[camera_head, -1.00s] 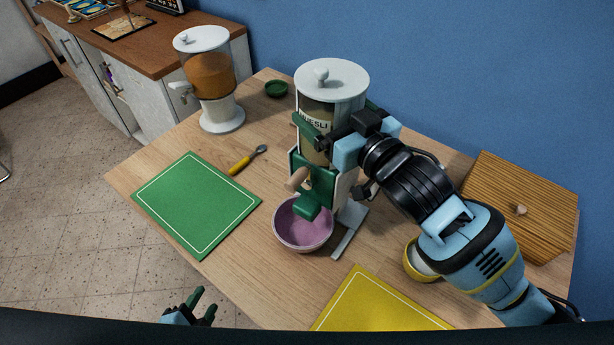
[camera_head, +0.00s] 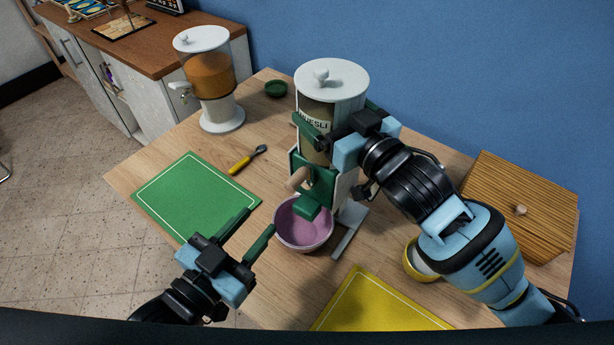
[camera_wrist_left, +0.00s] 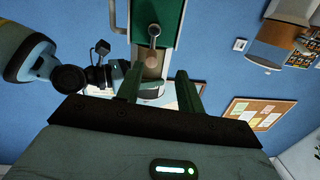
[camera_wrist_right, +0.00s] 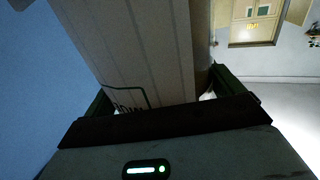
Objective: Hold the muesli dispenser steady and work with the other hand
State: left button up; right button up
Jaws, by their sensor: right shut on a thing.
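The muesli dispenser (camera_head: 330,84) stands on the wooden table, with a pale lid, a clear labelled hopper and a green front. A tan knob (camera_head: 298,179) sticks out of its front; it also shows in the left wrist view (camera_wrist_left: 152,60). A pink bowl (camera_head: 303,231) is below the green spout. My right gripper (camera_head: 335,118) is shut on the dispenser's upper body, a finger on either side. Its fingers also flank the body in the right wrist view (camera_wrist_right: 165,95). My left gripper (camera_head: 260,222) is open and empty, left of the bowl and short of the knob.
A second dispenser (camera_head: 209,75) with orange contents stands at the back left. A spoon (camera_head: 248,160), a green mat (camera_head: 190,200), a yellow mat (camera_head: 375,308), a yellow-rimmed bowl (camera_head: 415,268) and a slatted wooden box (camera_head: 520,200) lie around. A blue wall closes the back.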

aim_at(289, 189)
pick_arm(q)
jog(key=shift+s+d+r+n+h, duration=0.15)
jog(key=shift+d+r+h, duration=0.1)
jog(key=shift+r, duration=0.2)
jog(key=shift+d+r+n+h, duration=0.15)
jog(key=shift+d+r, duration=0.05)
jog(key=shift+r, duration=0.2)
jog(key=shift+x, duration=4.5)
jog(key=shift+c, duration=0.4)
